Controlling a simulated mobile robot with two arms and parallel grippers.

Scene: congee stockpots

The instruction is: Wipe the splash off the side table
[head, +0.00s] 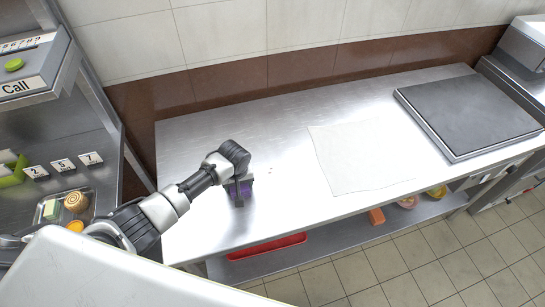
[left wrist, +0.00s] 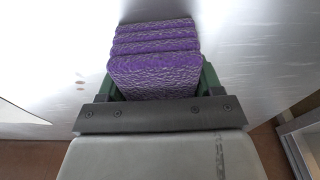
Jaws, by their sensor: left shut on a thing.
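Small dark specks (head: 270,179) lie on the steel just right of the gripper. My right gripper is out of view.
A pale flat sheet (head: 360,155) lies mid-table. A dark flat plate (head: 468,115) sits at the right end. A red tray (head: 268,247) and an orange block (head: 376,216) are on the lower shelf. A steel shelf unit (head: 40,135) stands left. The table's front left is clear.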

